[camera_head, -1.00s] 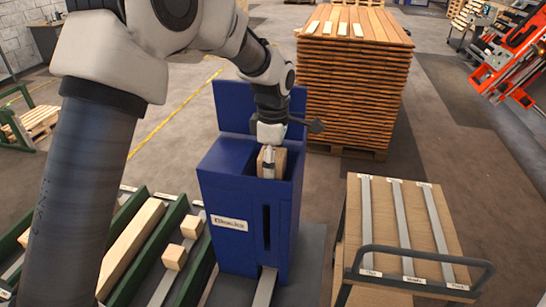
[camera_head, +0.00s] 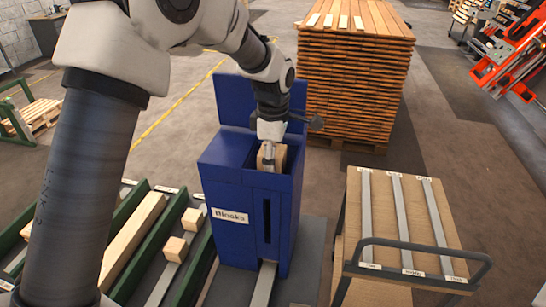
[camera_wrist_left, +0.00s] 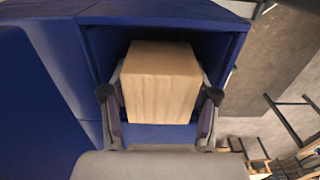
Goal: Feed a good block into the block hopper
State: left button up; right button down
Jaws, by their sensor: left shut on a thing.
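The blue block hopper (camera_head: 230,220) with a "Blocks" label stands in the middle of the head view. My left gripper (camera_head: 268,160) points down into its open top. It is shut on a wooden block (camera_head: 280,158), which sits partly within the hopper mouth. In the left wrist view the block (camera_wrist_left: 162,82) is between both fingers of my left gripper (camera_wrist_left: 160,105), with blue hopper walls (camera_wrist_left: 92,60) around it. The block's face there looks plain and clean. Its lower side is hidden. My right gripper is not in view.
Two loose wooden blocks (camera_head: 175,249) (camera_head: 193,221) lie in a green-railed rack (camera_head: 125,215) at the left, beside a long timber (camera_head: 132,240). A cart (camera_head: 425,225) with metal strips stands at the right. A tall stack of planks (camera_head: 355,85) stands behind the hopper.

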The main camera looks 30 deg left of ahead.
pick_arm(q)
jog(key=shift+f, duration=0.2)
dwell(0.6)
jog(key=o, duration=1.3)
jog(key=shift+c, duration=0.2)
notch_tip(320, 180, up, 12)
